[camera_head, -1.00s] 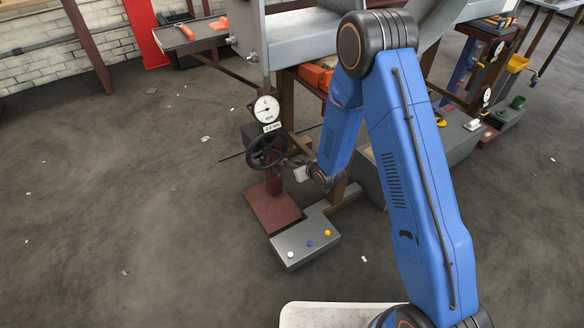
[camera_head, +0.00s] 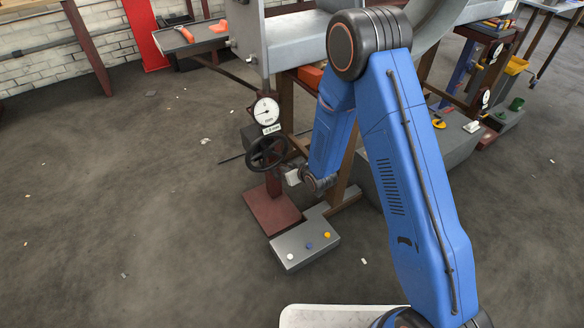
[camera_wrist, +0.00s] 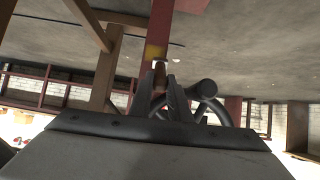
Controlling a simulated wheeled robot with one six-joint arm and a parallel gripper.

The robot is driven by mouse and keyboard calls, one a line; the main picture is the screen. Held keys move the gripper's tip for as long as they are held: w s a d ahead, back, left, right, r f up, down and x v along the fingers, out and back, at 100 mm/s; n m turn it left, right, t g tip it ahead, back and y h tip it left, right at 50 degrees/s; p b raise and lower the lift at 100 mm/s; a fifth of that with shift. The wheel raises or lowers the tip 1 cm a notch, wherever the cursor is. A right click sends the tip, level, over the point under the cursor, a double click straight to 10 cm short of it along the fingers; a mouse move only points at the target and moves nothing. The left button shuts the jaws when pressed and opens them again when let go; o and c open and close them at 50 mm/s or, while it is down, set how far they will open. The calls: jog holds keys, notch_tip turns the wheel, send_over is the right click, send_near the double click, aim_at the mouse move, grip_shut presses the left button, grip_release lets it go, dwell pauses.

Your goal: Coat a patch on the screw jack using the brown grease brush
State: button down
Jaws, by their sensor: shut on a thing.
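The screw jack is a dark red post with a black handwheel (camera_head: 267,153) and a round white dial (camera_head: 265,111), standing on a red base plate (camera_head: 272,210). In the wrist view its red post (camera_wrist: 160,22) rises ahead of my fingers and bears a yellow patch (camera_wrist: 154,52). My gripper (camera_wrist: 164,80) is shut on a small brown thing (camera_wrist: 160,68), apparently the grease brush, mostly hidden by the fingers. Its tip is close to the post just below the yellow patch in the picture; I cannot tell whether it touches. In the head view my fingers are hard to make out.
The handwheel rim and its knob (camera_wrist: 207,88) are close beside my fingers. Wooden bench legs stand behind on the right. The floor on the left is free.

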jog(key=shift+s+a, duration=0.1)
jog(key=shift+a, duration=0.1)
jog(key=shift+r, duration=0.75)
jog(key=w+d, duration=0.2)
jog(key=d, duration=0.1)
jog(key=shift+d, duration=0.15)
jog(key=shift+s+d, duration=0.55)
jog(key=shift+s, duration=0.25)
jog(key=shift+s+d, duration=0.6)
jog(key=shift+s, duration=0.25)
jog(key=shift+s+d, duration=0.55)
jog(key=shift+s, duration=0.25)
